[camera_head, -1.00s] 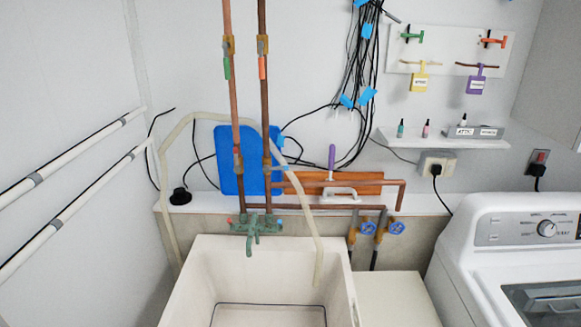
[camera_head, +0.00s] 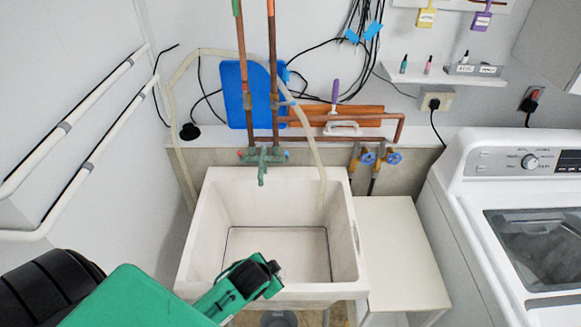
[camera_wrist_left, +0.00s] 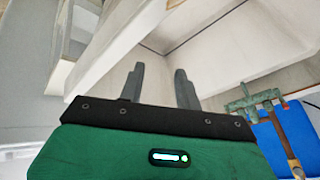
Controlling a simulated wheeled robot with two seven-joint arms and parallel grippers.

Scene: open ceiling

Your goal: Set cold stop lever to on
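Two copper pipes rise behind the sink. The left pipe carries a green lever (camera_head: 237,8) and the right pipe an orange-red lever (camera_head: 271,8), both cut by the top edge of the head view. No label shows which is the cold stop. A green tap (camera_head: 262,158) joins the pipes below; it also shows in the left wrist view (camera_wrist_left: 250,103). My left arm comes in at the bottom left, its black end over the sink's front. In the left wrist view my left gripper (camera_wrist_left: 160,80) has two fingers apart with nothing between them. My right gripper is out of view.
A white sink (camera_head: 197,235) stands ahead, with a white cabinet (camera_head: 400,250) and a washing machine (camera_head: 470,215) to its right. White rails (camera_head: 110,62) line the left wall. A loose hose (camera_head: 318,150) and a blue board (camera_head: 237,110) are near the pipes.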

